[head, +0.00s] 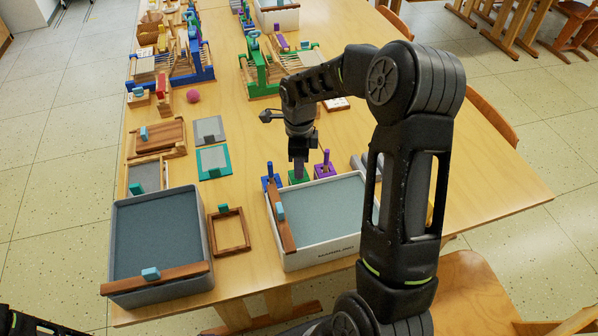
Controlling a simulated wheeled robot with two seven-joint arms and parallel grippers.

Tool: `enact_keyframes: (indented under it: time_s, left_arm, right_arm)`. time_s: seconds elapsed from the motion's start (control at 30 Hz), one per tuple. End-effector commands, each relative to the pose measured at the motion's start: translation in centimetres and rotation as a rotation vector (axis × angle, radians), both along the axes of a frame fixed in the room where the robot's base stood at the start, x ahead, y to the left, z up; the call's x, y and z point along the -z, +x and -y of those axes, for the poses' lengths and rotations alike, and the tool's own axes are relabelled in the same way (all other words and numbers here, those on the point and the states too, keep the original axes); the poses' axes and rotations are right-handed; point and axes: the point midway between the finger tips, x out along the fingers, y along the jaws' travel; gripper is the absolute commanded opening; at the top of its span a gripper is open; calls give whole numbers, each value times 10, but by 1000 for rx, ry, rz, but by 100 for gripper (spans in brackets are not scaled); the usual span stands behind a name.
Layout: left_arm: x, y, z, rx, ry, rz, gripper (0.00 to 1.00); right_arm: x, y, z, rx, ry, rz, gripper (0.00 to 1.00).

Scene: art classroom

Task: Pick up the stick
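My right gripper (299,167) points down over the table, just above or at a small green stand (298,177). Its fingers are too small and dark to show whether they are open or shut, or whether anything is between them. A blue stand (270,183) and a purple stand (325,168), each with an upright peg, flank the green one. No single thing is clearly the stick; a wooden bar with a blue block (283,222) lies along the left rim of the white tub, and another wooden bar (170,276) crosses the grey tub's front. My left gripper is not visible.
The white tub (318,262) and grey tub (118,232) stand at the near table edge, with a wooden frame (229,230) between them. Blue (190,78) and green (262,75) wooden racks stand farther back, near a pink ball (193,97). The table's right side is mostly clear.

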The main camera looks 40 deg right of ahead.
Motion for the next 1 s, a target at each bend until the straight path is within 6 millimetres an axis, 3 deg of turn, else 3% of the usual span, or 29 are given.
enact_keyframes:
  time_s: [0.17,0.77,1.0]
  left_arm:
    - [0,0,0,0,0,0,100]
    - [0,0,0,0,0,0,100]
    - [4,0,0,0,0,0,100]
  right_arm:
    - [0,0,0,0,0,0,0]
    - [-1,0,0,0,-1,1,0]
    - [-26,1,0,0,-1,6,0]
